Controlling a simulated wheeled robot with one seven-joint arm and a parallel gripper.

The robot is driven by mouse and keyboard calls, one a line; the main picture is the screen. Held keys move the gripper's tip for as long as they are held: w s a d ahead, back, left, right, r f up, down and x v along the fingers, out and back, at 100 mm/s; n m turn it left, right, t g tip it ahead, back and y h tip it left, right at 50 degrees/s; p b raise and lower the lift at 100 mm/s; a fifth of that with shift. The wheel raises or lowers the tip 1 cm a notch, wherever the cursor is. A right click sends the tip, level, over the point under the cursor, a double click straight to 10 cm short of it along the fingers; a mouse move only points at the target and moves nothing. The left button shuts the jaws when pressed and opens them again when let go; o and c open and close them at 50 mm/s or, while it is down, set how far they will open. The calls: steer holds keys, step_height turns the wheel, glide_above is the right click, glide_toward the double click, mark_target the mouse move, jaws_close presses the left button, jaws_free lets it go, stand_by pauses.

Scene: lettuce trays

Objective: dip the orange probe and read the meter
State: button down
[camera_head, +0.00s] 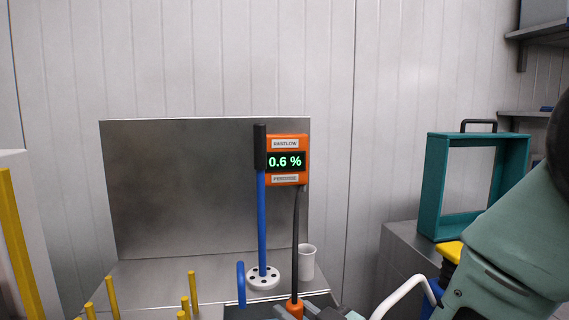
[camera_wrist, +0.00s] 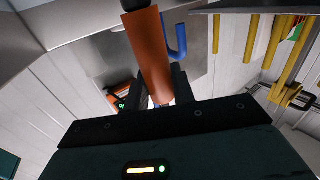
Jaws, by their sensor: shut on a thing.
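The orange probe (camera_head: 294,308) stands at the bottom edge of the head view, with a dark cable rising from its top to the meter. In the wrist view the probe (camera_wrist: 148,55) is a thick orange cylinder between my dark fingers. My gripper (camera_wrist: 163,88) is shut on it; only a little of my gripper shows in the head view. The probe's lower end is hidden in the head view, so I cannot tell whether it touches liquid. The orange meter (camera_head: 287,180) reads 0.6 % on a lit green display, with a PEROXIDE label.
A blue rod (camera_head: 262,220) with a black grip and a white holed disc (camera_head: 263,279) stands beside the meter. A white cup (camera_head: 307,265) is right of the cable. A blue hook (camera_head: 241,285) and several yellow posts (camera_head: 193,287) are left. A teal frame (camera_head: 436,185) stands right.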

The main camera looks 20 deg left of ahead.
steer(key=r+p, duration=0.2)
steer(key=r, duration=0.1)
steer(key=r+p, duration=0.2)
steer(key=r, duration=0.2)
steer(key=s+r+p, duration=0.1)
steer(key=r, duration=0.3)
steer(key=shift+d+r+p, duration=0.25)
steer(key=shift+p, duration=0.15)
steer(key=shift+w, duration=0.1)
stand_by(1.2)
